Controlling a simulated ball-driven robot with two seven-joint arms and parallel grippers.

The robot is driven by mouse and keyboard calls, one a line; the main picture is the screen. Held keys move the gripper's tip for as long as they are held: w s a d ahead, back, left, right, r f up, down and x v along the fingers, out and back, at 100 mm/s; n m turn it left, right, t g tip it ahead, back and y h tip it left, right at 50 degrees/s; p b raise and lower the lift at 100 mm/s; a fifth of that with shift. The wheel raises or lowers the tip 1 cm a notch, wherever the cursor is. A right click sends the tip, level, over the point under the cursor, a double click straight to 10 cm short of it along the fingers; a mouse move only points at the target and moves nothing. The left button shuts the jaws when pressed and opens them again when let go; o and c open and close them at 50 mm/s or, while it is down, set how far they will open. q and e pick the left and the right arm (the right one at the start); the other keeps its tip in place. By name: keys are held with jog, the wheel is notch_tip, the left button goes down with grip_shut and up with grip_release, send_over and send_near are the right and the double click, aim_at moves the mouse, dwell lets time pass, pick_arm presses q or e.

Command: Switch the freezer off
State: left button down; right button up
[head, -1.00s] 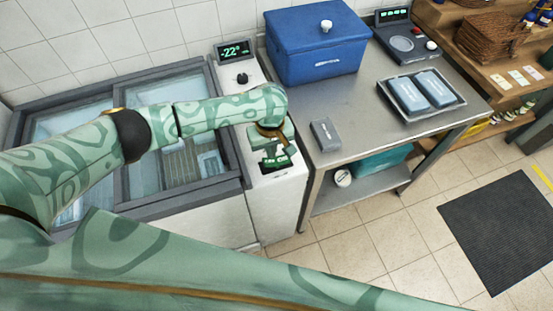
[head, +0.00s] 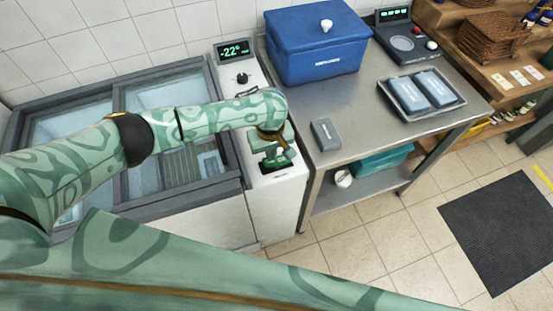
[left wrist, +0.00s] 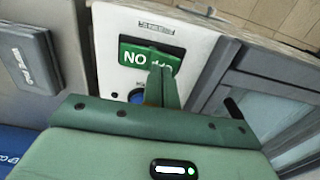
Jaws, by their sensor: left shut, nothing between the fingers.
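The chest freezer (head: 112,103) has sliding glass lids and a white control strip (head: 265,215) on its right, with a display (head: 233,50) reading -22° and a black knob (head: 242,78). In the left wrist view a green plate with white letters (left wrist: 134,57) sits in a dark frame on the strip. Its letters read "NO" from this side, and the rest is hidden by my fingers. My left gripper (left wrist: 161,66) is shut and empty, with its fingertips over the plate. Contact cannot be told. It also shows in the head view (head: 282,163). My right gripper is not in view.
A steel table (head: 350,130) stands right of the strip, with a blue box (head: 315,50), a small grey box (head: 326,134) and a tray (head: 455,103) on it. A blue round part (left wrist: 136,97) lies beside the plate. Open floor is in front.

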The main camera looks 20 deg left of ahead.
pick_arm(q)
jog(key=shift+f, duration=0.85)
jog(key=shift+r, duration=0.1)
notch_tip(320, 180, up, 7)
jog(key=p, duration=0.9)
dwell(0.6)
